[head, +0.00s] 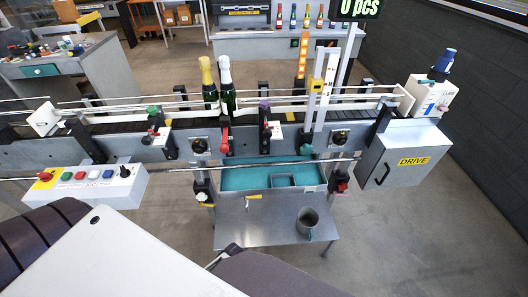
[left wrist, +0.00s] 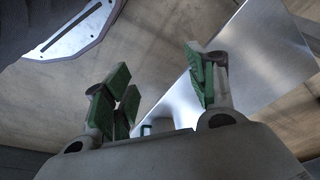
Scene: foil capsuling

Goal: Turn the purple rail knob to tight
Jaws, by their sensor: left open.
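The purple knob (head: 264,104) sits on a bracket at the front rail of the conveyor (head: 130,127), right of two bottles in the head view. It is small there, and its setting cannot be read. A red handle (head: 267,128) sits just below it. My left gripper (left wrist: 165,92) shows only in the left wrist view, with its green-padded fingers spread wide and nothing between them. It is away from the knob, over the floor and a metal surface. My right gripper is in neither view.
A green-foiled bottle with gold top (head: 209,83) and a white-topped bottle (head: 226,87) stand on the conveyor. A button box (head: 88,184) is at left, a DRIVE cabinet (head: 402,160) at right. A grey mug (head: 307,222) stands on the lower metal table (head: 260,232).

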